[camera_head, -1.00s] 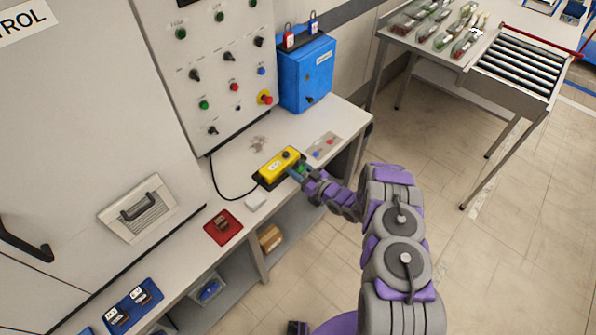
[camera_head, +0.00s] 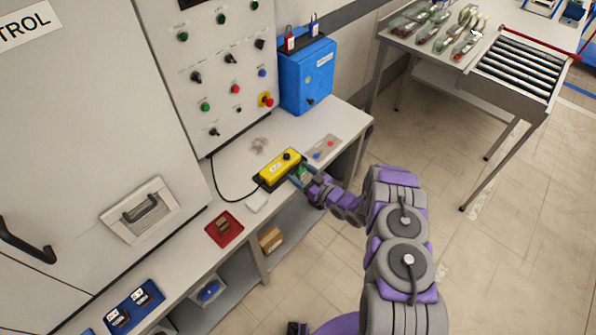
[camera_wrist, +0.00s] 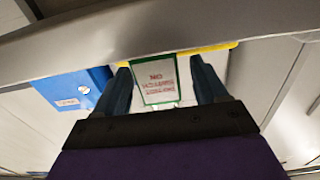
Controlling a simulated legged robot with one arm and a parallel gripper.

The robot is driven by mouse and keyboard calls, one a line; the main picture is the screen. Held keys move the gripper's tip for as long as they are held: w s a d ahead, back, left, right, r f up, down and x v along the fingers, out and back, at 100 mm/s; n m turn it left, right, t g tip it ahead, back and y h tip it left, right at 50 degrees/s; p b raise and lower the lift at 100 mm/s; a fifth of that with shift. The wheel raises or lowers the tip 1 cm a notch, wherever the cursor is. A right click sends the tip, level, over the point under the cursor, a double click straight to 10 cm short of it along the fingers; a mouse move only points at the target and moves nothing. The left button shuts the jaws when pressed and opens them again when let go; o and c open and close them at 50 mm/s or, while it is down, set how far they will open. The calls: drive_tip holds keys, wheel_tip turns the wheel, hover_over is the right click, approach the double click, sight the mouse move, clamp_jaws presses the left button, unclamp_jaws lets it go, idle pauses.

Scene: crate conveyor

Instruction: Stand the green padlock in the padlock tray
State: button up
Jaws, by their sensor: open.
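The green padlock (camera_head: 302,172) is a small green shape at the right edge of the yellow control box, largely hidden by my gripper. In the wrist view, a white label with a green border and red print (camera_wrist: 158,82), apparently the padlock's, shows between my fingers. My gripper (camera_head: 299,174) is open around it in the wrist view (camera_wrist: 163,85); I cannot tell whether either finger touches it. A dark tray (camera_head: 322,40) tops the blue cabinet. A red padlock (camera_head: 289,40) and a blue padlock (camera_head: 312,27) stand upright there, with bare room in front.
The yellow control box (camera_head: 279,167) lies on the white bench with a black cable. The blue cabinet (camera_head: 306,75) stands behind it. A grey plate (camera_head: 322,148) with red and blue spots, a white block (camera_head: 256,201) and a red tray (camera_head: 224,243) are nearby.

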drive_tip(key=p+v, duration=0.2)
drive_tip(key=v, duration=0.8)
drive_tip(key=shift+s+d, duration=0.2)
drive_tip(key=shift+d, duration=0.1)
